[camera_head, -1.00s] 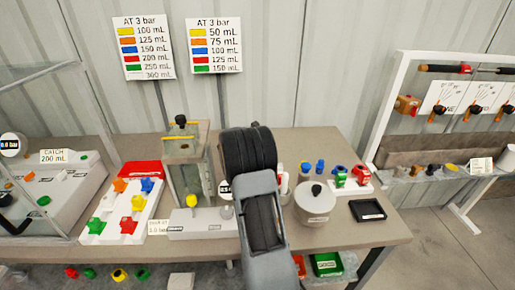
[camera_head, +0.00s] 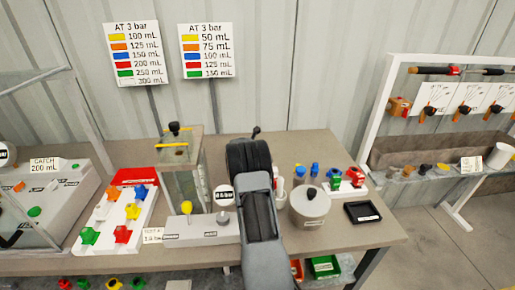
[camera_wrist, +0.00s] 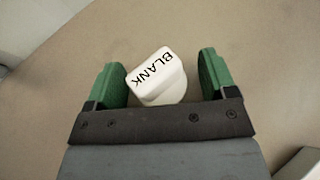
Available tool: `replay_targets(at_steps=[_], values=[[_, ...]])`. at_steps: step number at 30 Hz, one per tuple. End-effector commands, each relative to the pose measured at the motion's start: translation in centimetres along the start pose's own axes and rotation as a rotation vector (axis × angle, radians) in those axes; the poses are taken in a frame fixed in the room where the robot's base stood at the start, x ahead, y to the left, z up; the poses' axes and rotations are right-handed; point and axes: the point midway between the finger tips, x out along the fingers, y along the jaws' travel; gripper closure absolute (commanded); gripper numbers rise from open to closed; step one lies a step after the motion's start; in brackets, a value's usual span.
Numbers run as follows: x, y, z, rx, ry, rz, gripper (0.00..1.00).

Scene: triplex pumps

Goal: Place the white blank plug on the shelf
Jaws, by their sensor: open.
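The white blank plug (camera_wrist: 155,80), marked BLANK, shows in the wrist view over a tan surface. It lies between the green fingers of my gripper (camera_wrist: 161,62), which is open. The plug is close to the left finger, with a clear gap on the right; I cannot tell whether it touches the left one. In the head view my arm hides the plug and the gripper's fingers. The shelf (camera_head: 436,172) is on the white-framed rack at the right and holds several small knobs and a white cylinder.
On the table (camera_head: 365,236), a clear tank (camera_head: 184,180) and a white tray (camera_head: 117,222) of coloured knobs stand left of my arm. A lidded pot (camera_head: 310,204), coloured fittings (camera_head: 345,180) and a black tray (camera_head: 362,212) are right of it. Bins (camera_head: 325,266) hang below the front edge.

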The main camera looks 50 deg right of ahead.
Motion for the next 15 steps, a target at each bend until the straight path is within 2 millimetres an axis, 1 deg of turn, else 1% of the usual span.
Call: replay_targets(at_steps=[4,15], values=[[0.00,-0.03,0.00,0.000,0.000,-0.001,0.23],[-0.01,-0.05,0.02,0.000,0.000,-0.001,0.58]])
